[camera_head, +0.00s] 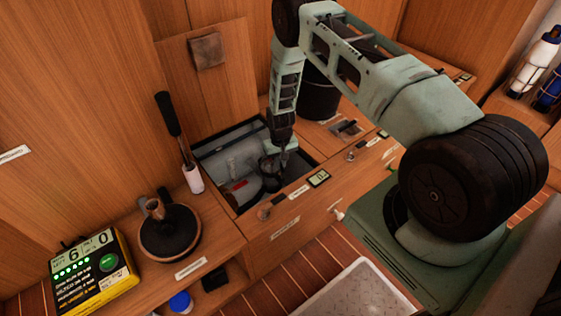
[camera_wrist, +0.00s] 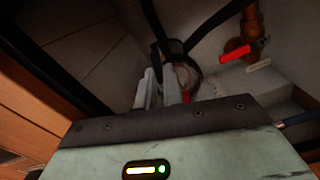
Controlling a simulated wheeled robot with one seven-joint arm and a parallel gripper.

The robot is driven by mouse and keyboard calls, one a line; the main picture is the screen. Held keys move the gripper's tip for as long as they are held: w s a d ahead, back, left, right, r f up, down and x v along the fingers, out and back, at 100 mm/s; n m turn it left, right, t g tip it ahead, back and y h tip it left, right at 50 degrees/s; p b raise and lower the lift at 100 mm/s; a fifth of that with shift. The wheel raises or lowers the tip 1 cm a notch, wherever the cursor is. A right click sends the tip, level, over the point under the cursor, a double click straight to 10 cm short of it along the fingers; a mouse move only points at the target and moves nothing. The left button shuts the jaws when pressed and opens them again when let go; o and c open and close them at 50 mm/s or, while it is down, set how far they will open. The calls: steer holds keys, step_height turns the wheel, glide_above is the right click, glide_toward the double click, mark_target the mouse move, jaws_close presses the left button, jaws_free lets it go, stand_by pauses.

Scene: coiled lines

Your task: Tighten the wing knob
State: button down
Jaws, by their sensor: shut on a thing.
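My gripper (camera_head: 285,160) reaches down into an open compartment (camera_head: 216,150) sunk in the wooden bench. In the wrist view its two pale fingers (camera_wrist: 160,90) are close together against a round housing (camera_wrist: 187,74) with black hoses running from it. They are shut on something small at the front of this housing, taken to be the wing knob. The knob itself is mostly hidden by the fingers, and its shape and angle cannot be told. A small red part (camera_wrist: 186,97) shows just right of the fingers.
A red valve lever (camera_wrist: 238,52) on a brass fitting (camera_wrist: 250,26) is to the right of my fingers. Black hoses cross above them. In the head view, a black-handled tool (camera_head: 168,115), a dark round pot (camera_head: 170,232) and a yellow counter box (camera_head: 92,275) stand left of the compartment.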

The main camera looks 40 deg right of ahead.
steer(key=c, duration=1.5)
jaws_free()
steer(key=shift+r, duration=0.1)
step_height(320, 180, up, 17)
steer(key=p, duration=0.3)
steer(key=shift+r+p, duration=0.1)
steer(key=shift+p, duration=0.25)
